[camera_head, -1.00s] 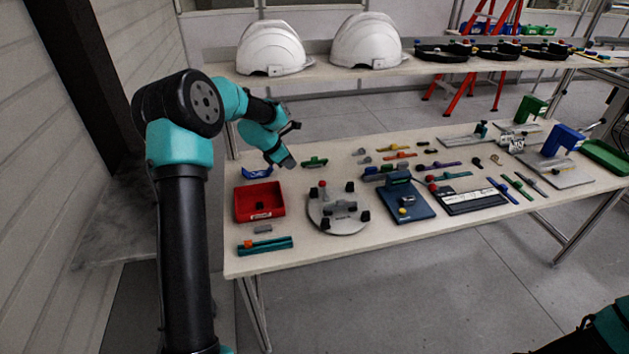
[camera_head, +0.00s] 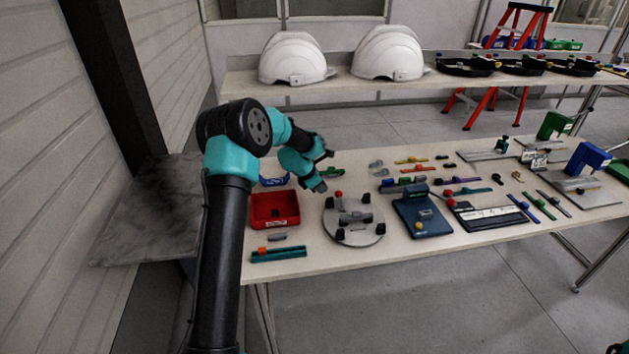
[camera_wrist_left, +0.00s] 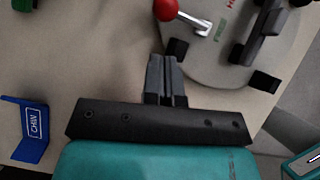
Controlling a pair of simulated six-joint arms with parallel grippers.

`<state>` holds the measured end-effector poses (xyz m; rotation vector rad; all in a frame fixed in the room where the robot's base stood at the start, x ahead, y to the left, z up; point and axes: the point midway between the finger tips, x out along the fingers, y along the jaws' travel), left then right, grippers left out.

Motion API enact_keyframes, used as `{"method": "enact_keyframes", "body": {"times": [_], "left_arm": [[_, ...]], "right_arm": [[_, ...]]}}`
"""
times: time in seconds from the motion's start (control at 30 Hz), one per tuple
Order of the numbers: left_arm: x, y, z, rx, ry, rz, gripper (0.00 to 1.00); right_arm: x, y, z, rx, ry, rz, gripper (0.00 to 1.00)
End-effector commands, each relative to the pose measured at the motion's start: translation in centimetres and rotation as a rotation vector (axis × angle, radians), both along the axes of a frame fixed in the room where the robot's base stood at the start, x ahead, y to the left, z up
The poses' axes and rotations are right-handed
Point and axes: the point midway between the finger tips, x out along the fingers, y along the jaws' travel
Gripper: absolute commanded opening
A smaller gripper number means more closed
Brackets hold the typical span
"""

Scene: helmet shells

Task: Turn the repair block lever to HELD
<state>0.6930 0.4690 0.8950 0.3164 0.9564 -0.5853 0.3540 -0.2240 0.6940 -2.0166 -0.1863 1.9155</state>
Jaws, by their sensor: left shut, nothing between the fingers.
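The repair block (camera_head: 353,232) is a round grey plate with black corner posts on the table; part of it also shows in the left wrist view (camera_wrist_left: 228,68). Its lever is a short metal arm (camera_wrist_left: 196,24) with a red ball knob (camera_head: 338,194); the knob shows at the top of the left wrist view (camera_wrist_left: 165,9). The word FREE is printed beside the lever's pivot end, with red lettering further along, partly cut off. My left gripper (camera_head: 322,188) is shut and empty, just left of the knob; its fingers show together in the wrist view (camera_wrist_left: 161,60). My right gripper is not seen.
A red bin (camera_head: 274,222) stands left of the block and a blue CHIN piece (camera_wrist_left: 33,130) lies behind the bin. A blue block fixture (camera_head: 422,217) stands close to the right. Several small coloured parts lie further back. White helmet shells (camera_head: 292,57) sit on the back shelf.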

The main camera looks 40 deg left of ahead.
Motion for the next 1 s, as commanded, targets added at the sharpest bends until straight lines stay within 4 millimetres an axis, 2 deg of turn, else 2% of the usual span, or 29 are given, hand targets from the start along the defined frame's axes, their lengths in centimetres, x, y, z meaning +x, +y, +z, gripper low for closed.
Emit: {"method": "enact_keyframes", "body": {"times": [0.03,0.33,0.77,1.0], "left_arm": [[0.4,-0.4,-0.8,-0.001,0.002,-0.002,0.0],[2.9,-2.2,-2.2,0.0,0.0,-0.001,0.0],[3.2,-2.3,-2.3,0.0,0.0,-0.001,0.0],[3.0,-1.8,-2.3,-0.001,-0.001,-0.022,0.0]], "right_arm": [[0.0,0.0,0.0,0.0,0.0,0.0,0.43],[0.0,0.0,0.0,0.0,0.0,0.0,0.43],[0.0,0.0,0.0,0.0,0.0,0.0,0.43],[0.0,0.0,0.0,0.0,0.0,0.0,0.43]]}}
